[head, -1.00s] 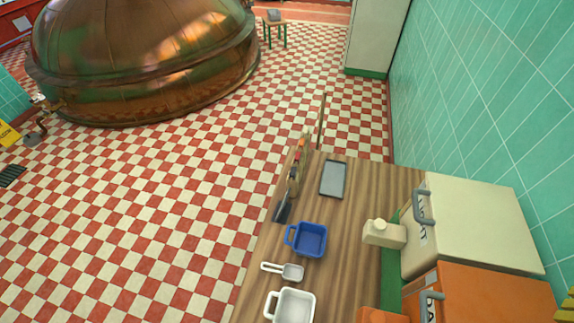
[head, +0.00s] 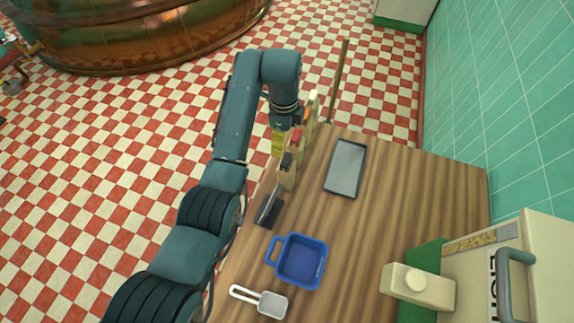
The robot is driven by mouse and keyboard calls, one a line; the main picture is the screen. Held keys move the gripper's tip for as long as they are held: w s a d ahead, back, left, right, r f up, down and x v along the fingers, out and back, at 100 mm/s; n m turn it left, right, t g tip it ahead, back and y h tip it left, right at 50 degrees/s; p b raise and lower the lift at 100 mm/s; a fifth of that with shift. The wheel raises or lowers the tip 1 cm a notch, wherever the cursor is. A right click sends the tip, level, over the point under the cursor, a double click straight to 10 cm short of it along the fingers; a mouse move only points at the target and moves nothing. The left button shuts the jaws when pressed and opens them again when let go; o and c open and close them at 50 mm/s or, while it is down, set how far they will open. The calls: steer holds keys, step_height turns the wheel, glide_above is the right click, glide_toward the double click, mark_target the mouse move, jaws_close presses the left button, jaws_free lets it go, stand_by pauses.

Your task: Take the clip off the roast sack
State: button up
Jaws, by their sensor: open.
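A row of small tan sacks stands along the left edge of the wooden counter. The nearest sack (head: 287,178) has a dark clip (head: 287,161) on its top. A sack behind it has a red clip (head: 296,136), and a paler one (head: 312,105) stands farthest back. I cannot read labels, so I cannot tell which is the roast sack. My gripper (head: 287,122) is open, pointing down above and beside the row on its left side. Its fingertips are small and partly hidden, and I see no contact with a clip.
A grey tray (head: 346,168) lies right of the sacks. A black scoop (head: 268,210), a blue bin (head: 301,262) and a white scoop (head: 262,301) lie nearer. A cream dispenser (head: 418,287) stands at right. A thin pole (head: 338,82) rises beyond the counter (head: 400,190).

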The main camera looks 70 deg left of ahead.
mark_target(286, 159)
step_height(286, 159, down, 7)
steer(key=shift+f, duration=0.1)
step_height(286, 159, down, 6)
steer(key=shift+w+d+r+b, duration=0.15)
steer(key=shift+b, duration=0.25)
steer(key=c, duration=0.9)
